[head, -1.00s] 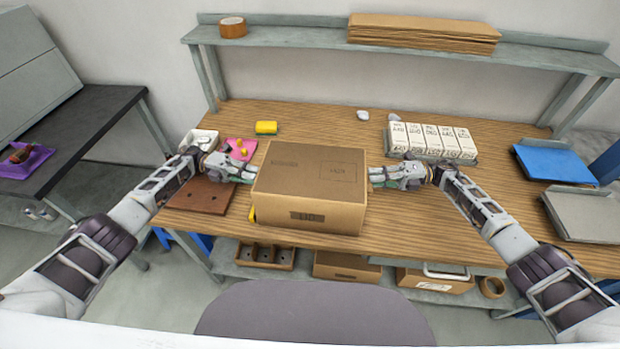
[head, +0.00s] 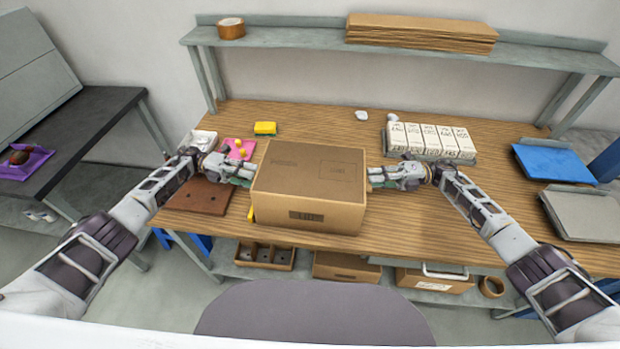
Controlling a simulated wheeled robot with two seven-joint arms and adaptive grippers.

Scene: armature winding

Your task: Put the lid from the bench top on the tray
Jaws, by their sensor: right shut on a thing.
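A large brown cardboard box-shaped piece (head: 315,172), which looks like the lid, is on the bench top between my two grippers, closed top up. My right gripper (head: 376,178) is at its right side and is shut on its edge. My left gripper (head: 247,175) is at its left side; its fingertips are partly hidden there, and I cannot tell whether they grip. A grey tray (head: 434,157) with several white labelled cartons stands at the back right, apart from the cardboard piece.
A brown board (head: 200,195) and pink mat (head: 237,149) lie left, with a yellow sponge (head: 265,128) behind. A blue tray (head: 553,164) and grey tray (head: 583,214) sit right. The shelf (head: 300,37) spans the back. The bench centre right is clear.

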